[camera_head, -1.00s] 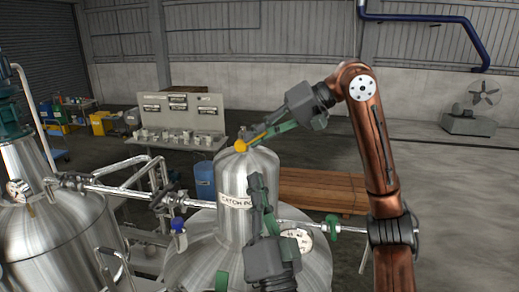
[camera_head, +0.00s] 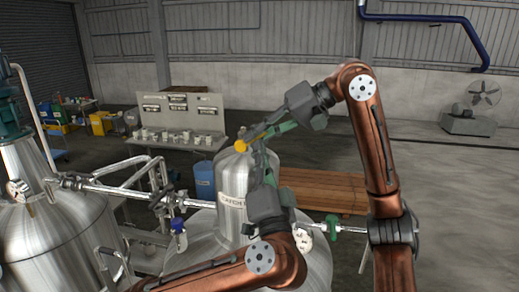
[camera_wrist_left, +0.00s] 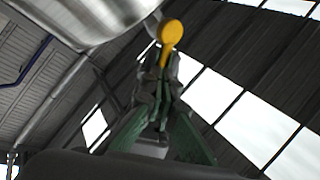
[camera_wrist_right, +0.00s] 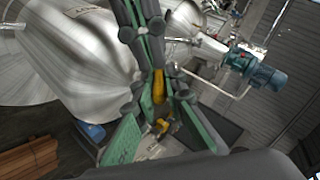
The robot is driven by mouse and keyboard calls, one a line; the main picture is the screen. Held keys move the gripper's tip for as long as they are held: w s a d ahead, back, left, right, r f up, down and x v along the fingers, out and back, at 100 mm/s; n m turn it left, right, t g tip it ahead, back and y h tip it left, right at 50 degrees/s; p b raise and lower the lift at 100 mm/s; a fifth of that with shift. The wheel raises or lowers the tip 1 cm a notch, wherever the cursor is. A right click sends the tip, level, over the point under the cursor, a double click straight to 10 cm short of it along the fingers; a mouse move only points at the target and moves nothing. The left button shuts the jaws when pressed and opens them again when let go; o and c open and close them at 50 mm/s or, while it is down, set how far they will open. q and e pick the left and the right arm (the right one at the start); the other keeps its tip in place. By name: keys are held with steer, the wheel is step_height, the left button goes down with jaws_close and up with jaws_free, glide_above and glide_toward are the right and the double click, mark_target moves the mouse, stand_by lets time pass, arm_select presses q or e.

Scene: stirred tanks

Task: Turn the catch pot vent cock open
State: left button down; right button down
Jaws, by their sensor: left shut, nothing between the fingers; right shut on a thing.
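The catch pot (camera_head: 232,180) is a steel dome with a partly covered label, at the middle of the head view. The yellow vent cock handle (camera_head: 248,141) is on its top and slants up to the right. It also shows in the left wrist view (camera_wrist_left: 171,32) and in the right wrist view (camera_wrist_right: 159,86). My right gripper (camera_head: 270,135) is shut on the handle's right end. My left gripper (camera_head: 262,152) is shut and empty, pointing up beside the dome, its tips close below the right fingers. I cannot tell whether the left tips touch the handle.
A steel pipe (camera_head: 120,190) with valves runs left of the pot to another tank (camera_head: 60,235). A green-handled valve (camera_head: 333,226) stands to the right. A blue drum (camera_head: 204,180) and timber stack (camera_head: 325,190) are behind. Open floor lies at the right.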

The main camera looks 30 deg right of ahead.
arm_select(q)
steer(key=shift+w+d+r, duration=0.15)
steer(key=shift+w+r, duration=0.1)
steer(key=shift+w, duration=0.15)
arm_select(e)
steer(key=shift+f, duration=0.1)
